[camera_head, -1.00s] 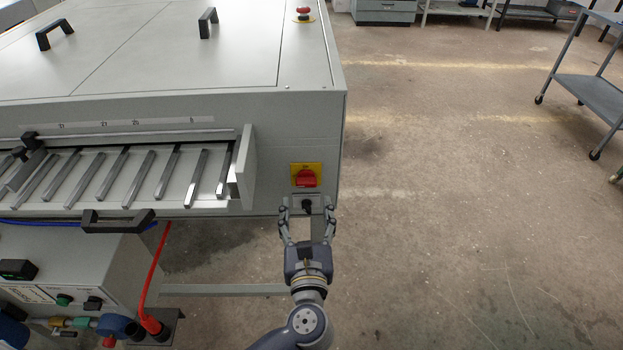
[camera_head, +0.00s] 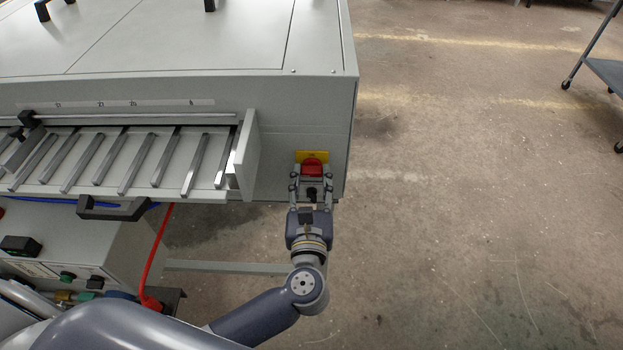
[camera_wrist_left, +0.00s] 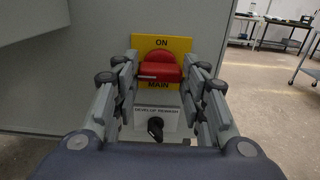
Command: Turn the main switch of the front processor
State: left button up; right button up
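The main switch (camera_head: 314,169) is a red rotary knob on a yellow plate (camera_head: 304,156) on the front face of the processor (camera_head: 270,165), near its right corner. In the left wrist view the red knob (camera_wrist_left: 157,69) sits between "ON" above and "MAIN" below. My left gripper (camera_head: 310,176) is open, with one finger on each side of the red knob. In the left wrist view I see gaps between both fingers and the knob; whether the tips touch it, I cannot tell. My right gripper is not in view.
A small black knob (camera_wrist_left: 155,127) on a label reading "develop rewash" sits just below the main switch, also between the fingers. The slatted tray (camera_head: 110,160) with its side wall (camera_head: 245,155) lies to the left. Open floor (camera_head: 460,200) lies to the right.

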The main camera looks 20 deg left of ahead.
pick_arm(q)
jog(key=shift+r+p, duration=0.1)
jog(key=shift+p, duration=0.2)
jog(key=m+p, duration=0.4)
jog(key=shift+r+m, duration=0.1)
jog(key=shift+m, duration=0.3)
jog(key=m+p, duration=0.2)
jog(key=m, duration=0.1)
jog(key=shift+m+p, duration=0.3)
jog(key=shift+p, duration=0.1)
jog(key=m+p, duration=0.4)
jog(key=m, duration=0.1)
jog(key=shift+m+p, duration=1.1)
jog(key=shift+m, duration=1.1)
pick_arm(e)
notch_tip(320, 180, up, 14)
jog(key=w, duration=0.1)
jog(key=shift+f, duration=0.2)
pick_arm(q)
jog(key=shift+w, duration=0.1)
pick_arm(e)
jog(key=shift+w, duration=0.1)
pick_arm(q)
jog(key=o, duration=1.1)
jog(key=shift+f, duration=0.2)
jog(key=shift+c, duration=0.2)
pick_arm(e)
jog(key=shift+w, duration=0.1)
